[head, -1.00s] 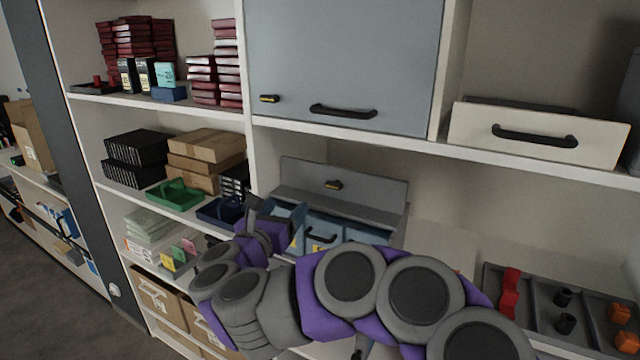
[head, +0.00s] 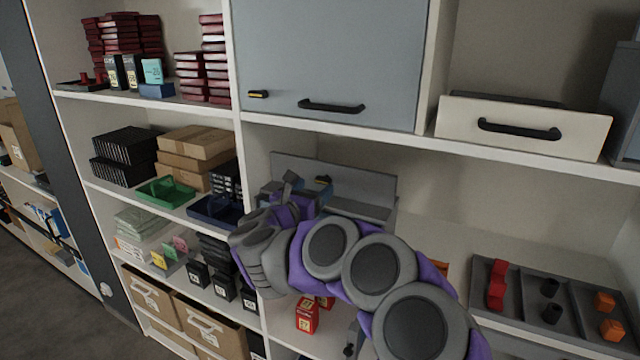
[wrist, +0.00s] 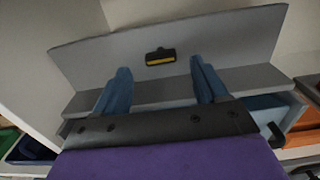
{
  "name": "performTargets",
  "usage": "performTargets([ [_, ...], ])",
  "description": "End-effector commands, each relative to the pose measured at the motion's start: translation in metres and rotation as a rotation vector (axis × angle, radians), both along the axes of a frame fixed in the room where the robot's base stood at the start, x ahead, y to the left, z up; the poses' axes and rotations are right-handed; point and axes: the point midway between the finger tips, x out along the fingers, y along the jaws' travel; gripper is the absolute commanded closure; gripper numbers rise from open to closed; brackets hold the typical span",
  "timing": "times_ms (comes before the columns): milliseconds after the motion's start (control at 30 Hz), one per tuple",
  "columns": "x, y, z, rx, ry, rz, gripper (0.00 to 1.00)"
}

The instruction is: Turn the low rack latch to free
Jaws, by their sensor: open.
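The low rack latch (wrist: 160,57) is a small black bar with a yellow stripe, lying level on the grey upright back panel (wrist: 235,38) of the low rack. In the head view the latch (head: 323,180) shows just past my gripper (head: 297,185), partly covered by it. In the wrist view my gripper (wrist: 163,85) is open, with one blue finger on each side of the latch's line. The latch appears ahead of the gap between the fingertips, and no contact shows. The jaws are empty.
A grey-blue cabinet door (head: 330,60) with its own latch (head: 258,94) is above. A white drawer (head: 520,128) is at upper right. Blue bins (wrist: 265,108) sit below the back panel. A grey tray (head: 530,325) with red, black and orange pieces lies right.

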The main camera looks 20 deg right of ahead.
Motion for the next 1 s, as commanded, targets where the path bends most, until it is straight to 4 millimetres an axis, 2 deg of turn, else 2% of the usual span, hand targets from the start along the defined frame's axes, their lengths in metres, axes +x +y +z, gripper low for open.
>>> performTargets([
  [100, 0.012, -0.018, -0.001, -0.003, 0.001, -0.005, 0.28],
  [300, 0.025, -0.033, -0.001, -0.001, 0.002, -0.001, 0.28],
  [700, 0.029, -0.037, 0.0, 0.0, 0.001, 0.001, 0.29],
  [1000, 0.029, -0.037, 0.0, -0.001, 0.001, 0.001, 0.57],
])
